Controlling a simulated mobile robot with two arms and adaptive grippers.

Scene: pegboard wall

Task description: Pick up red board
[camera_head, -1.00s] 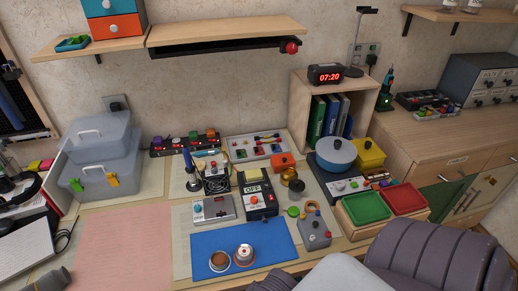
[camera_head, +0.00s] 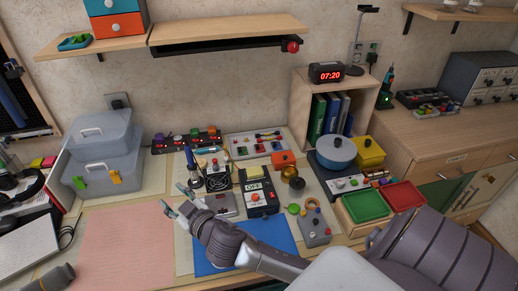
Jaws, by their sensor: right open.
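A flat red tray-like piece (camera_head: 405,197) lies at the right of the bench, beside a matching green one (camera_head: 366,206); no other clear red board can be made out. My right gripper (camera_head: 173,196) is open and empty. It reaches in from the lower right across the blue mat (camera_head: 275,232), its fingers pointing left above the bench, near the top edge of the pink mat. It is far left of the red piece. A small board with coloured parts (camera_head: 258,145) lies at the back.
A grey device (camera_head: 220,203), a black device marked OFF (camera_head: 260,196) and a soldering stand (camera_head: 195,175) stand close to my right gripper. The pink mat (camera_head: 125,250) is clear. Clear bins (camera_head: 105,160) stand at left. A blue pot (camera_head: 336,152) stands at right.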

